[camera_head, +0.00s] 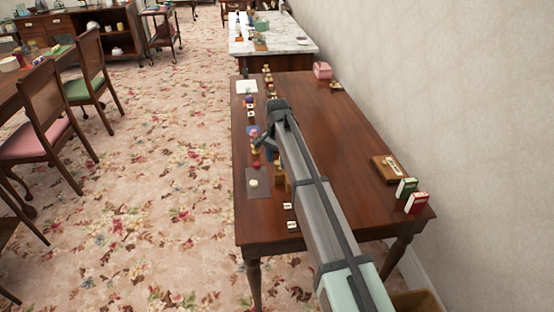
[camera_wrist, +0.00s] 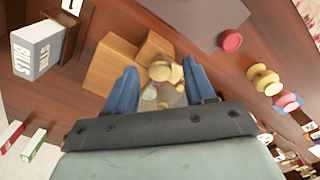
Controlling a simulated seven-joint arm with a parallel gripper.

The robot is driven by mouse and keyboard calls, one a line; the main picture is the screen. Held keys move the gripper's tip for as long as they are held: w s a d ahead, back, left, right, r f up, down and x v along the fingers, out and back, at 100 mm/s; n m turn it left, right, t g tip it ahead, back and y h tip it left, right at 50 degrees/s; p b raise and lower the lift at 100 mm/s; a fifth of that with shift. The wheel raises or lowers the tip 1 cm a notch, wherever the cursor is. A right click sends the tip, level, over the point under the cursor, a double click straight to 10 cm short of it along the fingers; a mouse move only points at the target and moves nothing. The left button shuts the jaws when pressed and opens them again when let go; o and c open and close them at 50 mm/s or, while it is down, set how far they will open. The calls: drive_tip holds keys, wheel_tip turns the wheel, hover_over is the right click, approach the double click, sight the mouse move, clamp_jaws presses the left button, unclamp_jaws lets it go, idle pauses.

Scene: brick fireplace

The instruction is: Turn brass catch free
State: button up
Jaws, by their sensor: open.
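My gripper (camera_wrist: 160,76) is open, its two blue fingers spread on either side of some brass-coloured rounded pieces (camera_wrist: 166,72). These may be the brass catch, but I cannot make out its shape or which way it is turned. Light wooden blocks or box parts (camera_wrist: 118,66) lie beside the left finger. The fingers and the dark gripper bar hide part of this spot. In the head view my gripper (camera_head: 266,138) is over the left side of the brown table (camera_head: 330,125), and the arm covers much of the area below. I cannot tell whether the fingers touch anything.
A grey mat (camera_head: 260,190) with a pale disc lies near the left edge. A red round piece (camera_wrist: 231,41) and yellow pieces (camera_wrist: 263,79) are close by. A lettered grey-white box (camera_wrist: 38,50) stands left. Green (camera_head: 406,187) and red (camera_head: 417,203) boxes stand right. The table's middle right is clear.

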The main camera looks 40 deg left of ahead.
drive_tip(key=shift+c, duration=0.5)
clamp_jaws()
drive_tip(key=n, duration=0.4)
drive_tip(key=shift+n, duration=0.4)
drive_tip(key=n, duration=0.9)
drive_tip(key=shift+n, duration=2.1)
